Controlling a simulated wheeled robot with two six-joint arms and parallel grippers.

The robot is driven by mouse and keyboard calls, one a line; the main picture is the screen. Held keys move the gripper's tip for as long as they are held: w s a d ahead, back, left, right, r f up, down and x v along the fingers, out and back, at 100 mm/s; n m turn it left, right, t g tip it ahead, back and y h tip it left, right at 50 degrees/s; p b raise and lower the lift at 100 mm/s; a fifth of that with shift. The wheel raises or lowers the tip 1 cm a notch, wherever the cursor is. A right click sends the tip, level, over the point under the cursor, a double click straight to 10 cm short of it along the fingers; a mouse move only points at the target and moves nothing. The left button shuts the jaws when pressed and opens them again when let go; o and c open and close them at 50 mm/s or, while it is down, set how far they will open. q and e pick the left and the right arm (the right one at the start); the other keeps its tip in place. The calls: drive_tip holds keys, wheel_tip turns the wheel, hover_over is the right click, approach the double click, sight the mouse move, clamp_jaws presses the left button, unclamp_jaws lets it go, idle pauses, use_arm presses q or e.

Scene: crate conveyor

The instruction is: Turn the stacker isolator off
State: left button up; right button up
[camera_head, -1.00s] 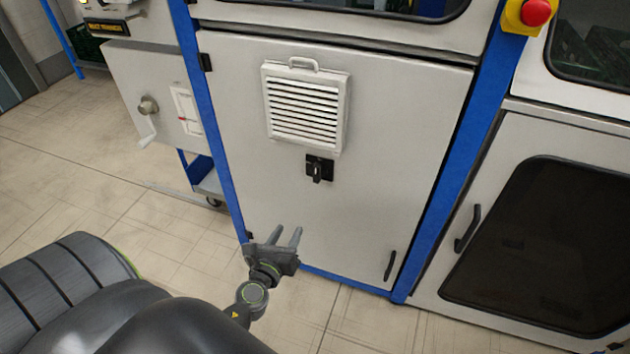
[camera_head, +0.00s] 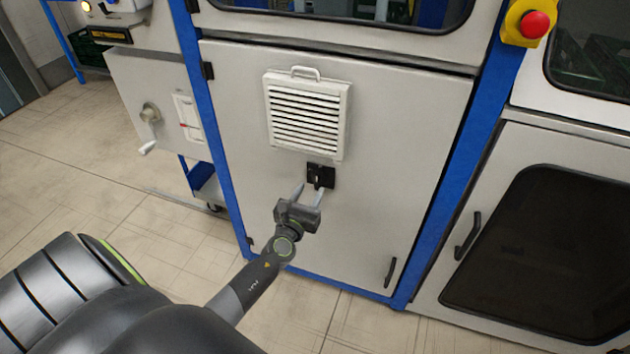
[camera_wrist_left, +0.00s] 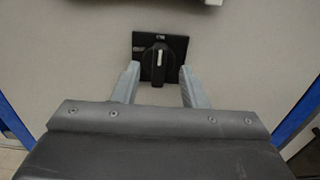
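The stacker isolator (camera_head: 320,175) is a black rotary switch on a black square plate, on the grey cabinet door below the vent. In the left wrist view the isolator (camera_wrist_left: 159,62) shows its knob upright, with a pale mark along it. My left gripper (camera_head: 311,191) is open just below the switch in the head view. In the left wrist view its two fingers (camera_wrist_left: 157,80) stand apart, one on each side of the knob's lower part. I see no contact, and the exact distance to the knob cannot be told. My right gripper is not in view.
A louvred vent (camera_head: 305,115) with a handle sits above the switch. Blue frame posts (camera_head: 447,190) flank the cabinet door (camera_head: 400,140). A red emergency button (camera_head: 536,24) is at the upper right. A crank handle (camera_head: 148,147) sticks out at the left.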

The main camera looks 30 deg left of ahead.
sight(317, 179)
use_arm(q)
drive_tip(key=shift+x, duration=2.45)
clamp_jaws()
